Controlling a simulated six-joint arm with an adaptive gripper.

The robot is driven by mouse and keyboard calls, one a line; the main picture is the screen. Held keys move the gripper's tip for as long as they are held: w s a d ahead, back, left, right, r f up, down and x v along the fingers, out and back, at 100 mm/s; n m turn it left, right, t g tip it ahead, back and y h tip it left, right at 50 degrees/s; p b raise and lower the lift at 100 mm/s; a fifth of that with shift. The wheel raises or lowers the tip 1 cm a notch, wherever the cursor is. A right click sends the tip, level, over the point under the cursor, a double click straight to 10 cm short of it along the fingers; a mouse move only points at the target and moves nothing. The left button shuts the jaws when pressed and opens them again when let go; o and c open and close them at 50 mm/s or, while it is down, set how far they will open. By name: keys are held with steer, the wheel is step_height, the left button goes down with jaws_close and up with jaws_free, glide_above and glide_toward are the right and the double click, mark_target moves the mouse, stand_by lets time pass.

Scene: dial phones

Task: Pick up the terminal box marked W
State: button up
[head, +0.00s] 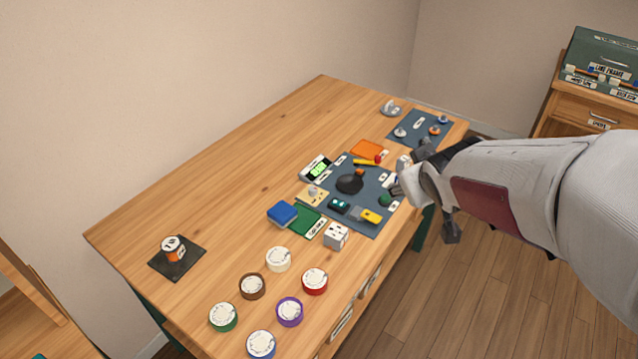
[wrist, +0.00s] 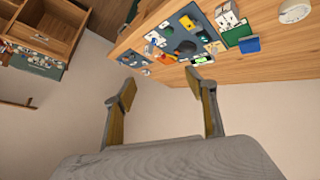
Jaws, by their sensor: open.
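No letter W is readable in either view, so I cannot tell which thing is the terminal box marked W. A white cube-shaped box with dark marks (head: 336,236) stands near the front edge of the table in the head view. A white box also shows at the top of the wrist view (wrist: 227,17). My gripper (wrist: 163,88) is open and empty, its two fingers wide apart in the wrist view. In the head view my arm reaches in from the right and its end is by the table's right edge, partly covering what lies there.
A dark mat (head: 335,218) holds several small parts. A blue block (head: 282,214) and a green card (head: 306,221) lie beside it. Several round dials, including a red one (head: 315,281), stand nearer the front. A stacked piece (head: 173,247) sits far left. The table's back left is clear.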

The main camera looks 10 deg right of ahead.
steer(key=w+d+f+n+t+y, duration=0.1)
steer(key=w+f+n+y, duration=0.1)
steer(key=w+f, duration=0.5)
steer(key=n+t+y, duration=0.1)
steer(key=n+y, duration=0.3)
steer(key=y, duration=0.7)
glide_toward(346, 234)
steer(key=w, duration=0.1)
steer(key=w+a, duration=0.1)
steer(key=w, duration=0.1)
steer(key=w+a+f, duration=0.1)
steer(key=w, duration=0.1)
steer(key=shift+a+f, duration=0.1)
steer(key=shift+s+a+f+t+y, duration=0.1)
steer(key=shift+s+a+t+y, duration=0.1)
steer(key=shift+s+y, duration=0.15)
steer(key=shift+s+a+f+t+y, duration=0.15)
steer(key=shift+s+a+y, duration=0.1)
steer(key=shift+s, duration=0.25)
steer(key=shift+w, duration=0.1)
steer(key=shift+x, duration=1.2)
steer(key=shift+a, duration=0.15)
